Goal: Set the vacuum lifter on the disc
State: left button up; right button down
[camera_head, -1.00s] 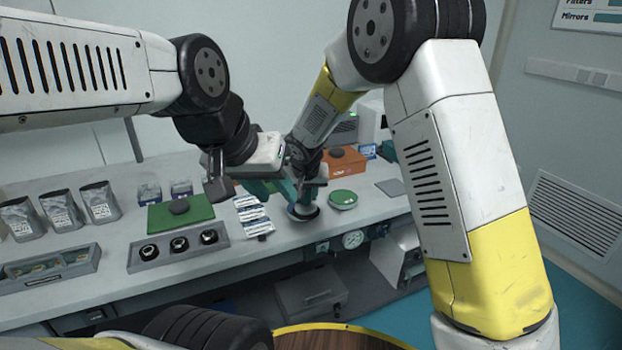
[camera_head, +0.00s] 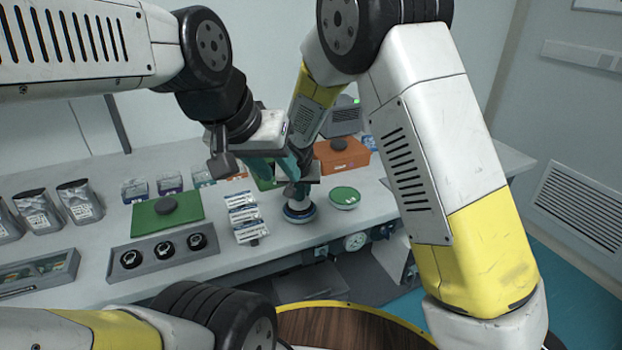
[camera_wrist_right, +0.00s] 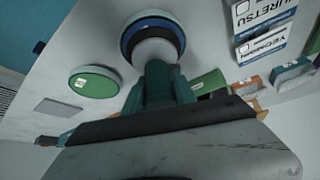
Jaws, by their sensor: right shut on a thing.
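My right gripper (camera_head: 298,190) is shut on the vacuum lifter (camera_wrist_right: 157,50), a pale cylinder with a wide round foot ringed in blue. In the right wrist view its teal fingers close on the upper part. In the head view the foot (camera_head: 298,214) is low over the bench near its front edge; I cannot tell if it touches. A green disc with a pale rim and small white label (camera_head: 345,198) lies just right of the foot; it also shows in the right wrist view (camera_wrist_right: 94,82). My left gripper (camera_head: 270,166) hangs left of the right one, its fingertips partly hidden.
Foil pouches (camera_head: 80,202) stand left. Bare bench lies right of the green disc.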

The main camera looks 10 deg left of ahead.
jog(key=shift+f, duration=0.25)
jog(key=c, duration=1)
grip_release()
jog(key=shift+r, duration=0.1)
jog(key=v, duration=1.2)
jog(key=s+d+r+m, duration=0.15)
jog(key=d+r, duration=0.25)
jog(key=d, duration=0.5)
jog(key=s+d+r, duration=0.3)
jog(key=d+r, duration=0.2)
jog(key=d, duration=0.3)
jog(key=shift+y, duration=0.5)
jog(key=shift+s+d+r, duration=0.6)
jog(key=shift+s+d, duration=1.5)
jog(key=shift+s, duration=0.5)
jog(key=shift+s+d+r, duration=0.6)
jog(key=shift+s+d, duration=1.55)
jog(key=shift+s, duration=0.45)
jog(key=shift+s+d+r, duration=0.65)
jog(key=shift+s+d, duration=1.45)
jog(key=shift+s, duration=0.5)
